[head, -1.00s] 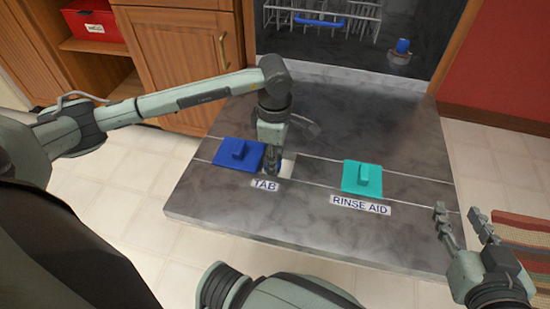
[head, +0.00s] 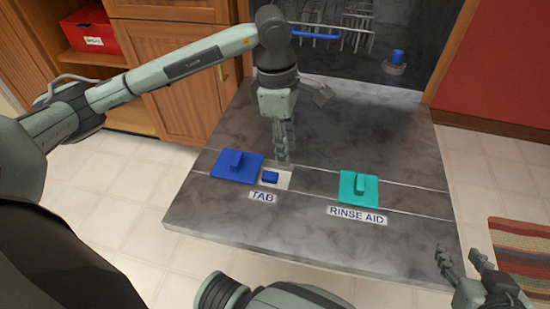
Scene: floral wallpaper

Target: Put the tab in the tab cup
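A small blue tab (head: 270,177) lies in the left part of the pale, square tab cup (head: 284,181), above the TAB label (head: 262,197). The blue tab cover (head: 236,166) is slid to the left, so the cup is uncovered. My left gripper (head: 283,162) points down just behind the cup, its fingertips apart from the tab, with nothing visible in it. Its fingers overlap in this view, so their opening is unclear. My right gripper (head: 458,250) is open and empty at the lower right, beside the door's right edge.
A teal cover (head: 359,188) sits above the RINSE AID label (head: 357,215). The grey door (head: 300,230) lies open and flat. Behind it is the dishwasher rack (head: 340,35) and a blue-capped part (head: 397,57). Wooden cabinets and a red box (head: 90,31) stand at left.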

